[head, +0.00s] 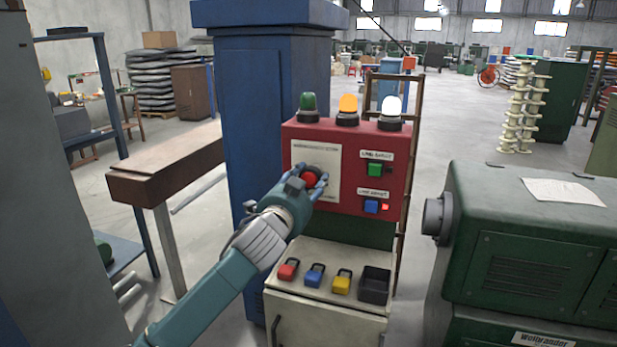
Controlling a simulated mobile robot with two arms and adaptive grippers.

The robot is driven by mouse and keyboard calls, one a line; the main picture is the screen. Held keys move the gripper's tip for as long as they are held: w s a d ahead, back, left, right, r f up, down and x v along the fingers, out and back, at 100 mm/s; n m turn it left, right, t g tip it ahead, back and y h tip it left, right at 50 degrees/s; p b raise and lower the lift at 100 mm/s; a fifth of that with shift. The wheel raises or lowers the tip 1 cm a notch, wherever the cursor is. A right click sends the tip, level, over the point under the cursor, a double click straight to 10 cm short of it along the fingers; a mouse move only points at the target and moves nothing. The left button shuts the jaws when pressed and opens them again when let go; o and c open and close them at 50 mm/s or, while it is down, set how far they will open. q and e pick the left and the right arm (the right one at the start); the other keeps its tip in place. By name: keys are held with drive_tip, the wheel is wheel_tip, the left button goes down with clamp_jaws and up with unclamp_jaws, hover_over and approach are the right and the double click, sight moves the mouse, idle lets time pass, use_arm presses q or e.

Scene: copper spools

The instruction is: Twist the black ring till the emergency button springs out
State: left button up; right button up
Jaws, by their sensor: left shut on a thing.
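The red emergency button (309,179) sits on the pale plate (328,157) of a red control box (384,147). My left gripper (312,182) is at the button, its fingers on both sides of it, shut around the ring at its base. The black ring is mostly hidden behind the fingers, so I cannot tell how far the button stands out. My right gripper is not in view.
Green, orange and white lamps (347,108) stand on the box. A green button (375,170) and blue button (371,206) are to the right. Padlocks (314,275) and a black bin (374,286) lie on the shelf below. A green machine (530,240) stands at right.

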use_arm(q)
drive_tip(key=shift+r+m, duration=0.15)
drive_tip(key=shift+m, duration=0.15)
drive_tip(key=o, duration=1.2)
drive_tip(key=shift+c, duration=0.2)
drive_tip(key=shift+s, duration=0.1)
drive_tip(key=v, duration=1.2)
